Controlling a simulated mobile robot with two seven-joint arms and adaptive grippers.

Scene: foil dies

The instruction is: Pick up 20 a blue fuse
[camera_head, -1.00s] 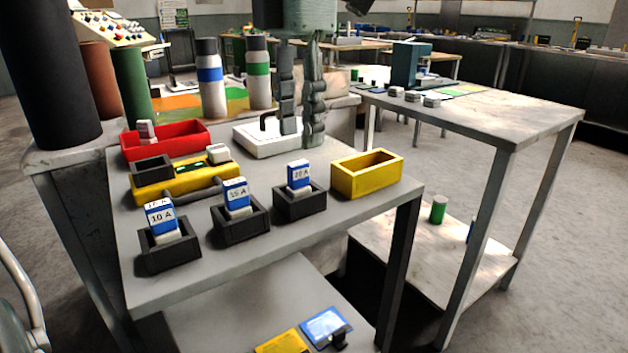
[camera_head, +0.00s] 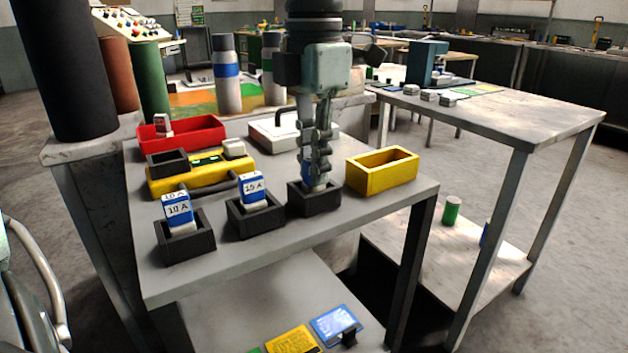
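The blue and white 20 A fuse (camera_head: 306,174) stands in the rightmost black holder (camera_head: 314,205) on the grey table. It is mostly hidden behind my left gripper (camera_head: 318,182), with a strip of blue showing beside the fingers. The gripper points straight down, its fingertips at the holder's mouth around or against the fuse. The fingers overlap in this view, so I cannot tell whether they grip it. A 15 A fuse (camera_head: 253,188) and a 10 A fuse (camera_head: 178,212) stand in black holders to the left. My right gripper is not in view.
An empty yellow bin (camera_head: 383,180) stands close right of the gripper. Behind are a white case (camera_head: 263,140), a yellow device (camera_head: 160,182) and a red bin (camera_head: 205,137) holding a red and white fuse (camera_head: 163,125). The table front is clear.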

